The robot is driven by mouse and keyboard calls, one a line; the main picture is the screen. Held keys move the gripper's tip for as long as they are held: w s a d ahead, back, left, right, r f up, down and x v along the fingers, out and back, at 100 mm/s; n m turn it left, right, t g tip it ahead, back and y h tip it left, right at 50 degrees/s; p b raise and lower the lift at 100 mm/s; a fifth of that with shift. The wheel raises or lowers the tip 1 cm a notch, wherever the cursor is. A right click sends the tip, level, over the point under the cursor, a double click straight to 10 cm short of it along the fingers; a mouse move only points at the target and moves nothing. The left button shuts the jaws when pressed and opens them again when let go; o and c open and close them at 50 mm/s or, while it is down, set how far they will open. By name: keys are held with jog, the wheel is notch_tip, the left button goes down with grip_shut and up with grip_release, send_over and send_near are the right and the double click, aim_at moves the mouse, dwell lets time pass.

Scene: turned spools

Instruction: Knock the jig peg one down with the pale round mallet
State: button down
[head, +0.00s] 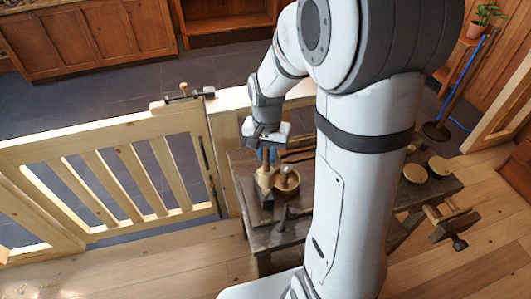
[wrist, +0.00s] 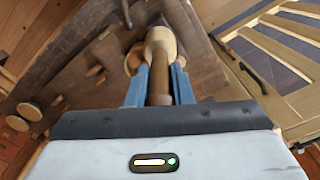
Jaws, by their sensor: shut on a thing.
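My gripper (head: 267,158) is over the left part of the dark workbench (head: 242,168). In the wrist view my gripper (wrist: 162,70) has its blue fingers shut on the brown handle of the pale round mallet (wrist: 160,42). The mallet's pale head (head: 265,179) points away from the palm, toward the bench. Dark upright pieces show near the mallet, one in the head view (head: 283,216) and one at the top of the wrist view (wrist: 127,12). I cannot tell which piece is the jig peg one.
A round wooden bowl (head: 288,188) with a brown piece in it stands right beside the mallet head. Round wooden discs (head: 415,173) lie at the bench's right. A slatted wooden gate (head: 110,180) stands to the left. My arm hides the middle of the bench.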

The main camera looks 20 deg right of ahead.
aim_at(266, 171)
jog(key=shift+s+f+b, duration=0.1)
jog(key=shift+f+b, duration=1.4)
jog(key=shift+f, duration=0.4)
jog(key=shift+r, duration=0.1)
jog(key=shift+r+p, duration=1.25)
jog(key=shift+r, duration=0.4)
jog(key=shift+f, duration=0.1)
notch_tip(266, 171, down, 4)
jog(key=b, duration=0.3)
jog(key=shift+f, duration=0.1)
